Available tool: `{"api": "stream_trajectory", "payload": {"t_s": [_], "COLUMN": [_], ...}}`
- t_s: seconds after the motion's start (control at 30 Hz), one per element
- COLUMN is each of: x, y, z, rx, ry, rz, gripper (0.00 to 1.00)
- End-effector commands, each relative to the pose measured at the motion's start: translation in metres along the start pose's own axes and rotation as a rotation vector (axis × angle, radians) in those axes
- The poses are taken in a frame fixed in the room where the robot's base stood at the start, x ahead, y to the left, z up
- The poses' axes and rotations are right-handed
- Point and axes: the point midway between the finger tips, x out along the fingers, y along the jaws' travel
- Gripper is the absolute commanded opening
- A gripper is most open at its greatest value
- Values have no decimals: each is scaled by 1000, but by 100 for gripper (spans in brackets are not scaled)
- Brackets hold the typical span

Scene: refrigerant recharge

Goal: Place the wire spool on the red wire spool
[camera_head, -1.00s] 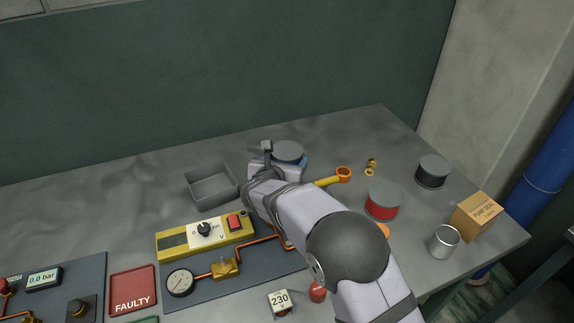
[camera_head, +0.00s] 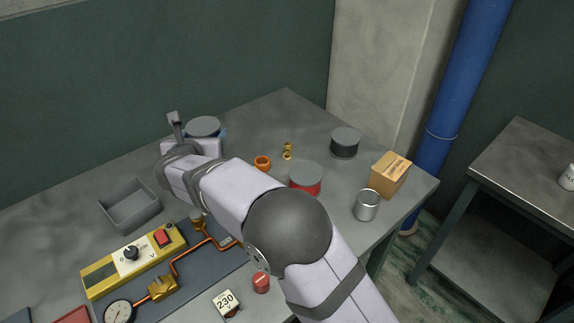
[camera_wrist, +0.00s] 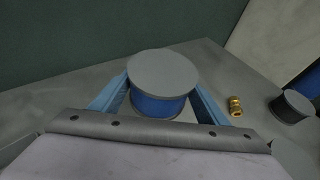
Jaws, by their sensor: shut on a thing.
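The wire spool, blue with a grey top flange (camera_head: 204,126), is at the far side of the bench, partly hidden behind my wrist. In the wrist view the spool (camera_wrist: 160,75) sits upright between the blue fingers of my gripper (camera_wrist: 157,106), which is shut on it. In the head view my gripper (camera_head: 212,137) is mostly hidden by my wrist. I cannot tell whether the spool touches the bench. The red wire spool (camera_head: 306,185), with a grey top, stands upright to the right, its lower front edge close to my arm in the picture. Its top is bare.
A black spool (camera_head: 345,145), a cardboard box (camera_head: 390,175) and a metal can (camera_head: 367,205) stand right of the red spool. Brass fittings (camera_head: 287,151) and an orange ring (camera_head: 262,162) lie between the two spools. A grey bin (camera_head: 130,207) is at left.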

Motion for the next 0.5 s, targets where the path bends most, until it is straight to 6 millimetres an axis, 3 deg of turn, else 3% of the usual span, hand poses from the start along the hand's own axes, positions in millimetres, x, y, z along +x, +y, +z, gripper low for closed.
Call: {"api": "stream_trajectory", "payload": {"t_s": [0.17, 0.3, 0.5], "x": [5, 4, -13], "y": [-38, -86, -171], "z": [41, 73, 88], "rx": [31, 58, 129], "ry": [-10, -10, -5], "rz": [-56, -123, -306], "gripper": [30, 30, 30]}}
